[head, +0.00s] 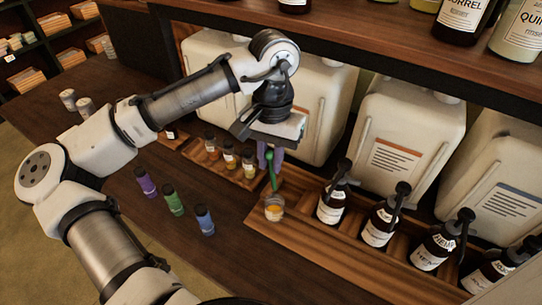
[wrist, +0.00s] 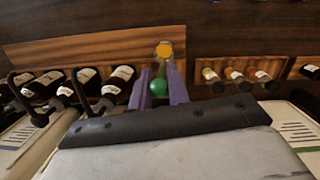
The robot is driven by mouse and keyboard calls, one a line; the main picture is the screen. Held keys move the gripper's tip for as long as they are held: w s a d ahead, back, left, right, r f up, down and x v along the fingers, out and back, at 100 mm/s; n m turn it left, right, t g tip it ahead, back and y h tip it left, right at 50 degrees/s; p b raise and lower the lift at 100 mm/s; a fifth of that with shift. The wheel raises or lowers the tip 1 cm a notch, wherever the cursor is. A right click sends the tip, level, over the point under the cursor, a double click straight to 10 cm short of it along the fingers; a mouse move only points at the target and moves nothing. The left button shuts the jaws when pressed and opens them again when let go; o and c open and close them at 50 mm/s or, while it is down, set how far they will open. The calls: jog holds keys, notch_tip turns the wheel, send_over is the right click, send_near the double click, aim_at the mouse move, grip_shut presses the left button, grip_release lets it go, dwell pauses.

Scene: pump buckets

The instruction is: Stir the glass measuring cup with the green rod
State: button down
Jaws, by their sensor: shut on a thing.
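The green rod (head: 271,170) hangs from my gripper (head: 269,158) in the head view, its lower end at the mouth of the glass measuring cup. In the wrist view its round green top (wrist: 124,73) shows between the purple fingers of my gripper (wrist: 160,88), which are shut on the rod. The glass measuring cup (head: 274,212) holds something orange-yellow and stands at the left end of the wooden tray. In the wrist view the cup (wrist: 164,50) lies just beyond the fingertips. I cannot tell how deep the rod reaches.
Dark pump bottles (head: 332,203) stand in the wooden tray (head: 345,262) right of the cup. Small amber bottles (head: 229,162) stand in a rack to the left. Purple, green and blue vials (head: 174,199) stand on the counter in front. Large white canisters (head: 400,125) stand behind, under a shelf (head: 350,28).

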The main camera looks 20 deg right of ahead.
notch_tip(320, 180, down, 11)
jog(key=b, duration=0.7)
dwell(0.4)
jog(key=shift+d, duration=0.1)
dwell(0.4)
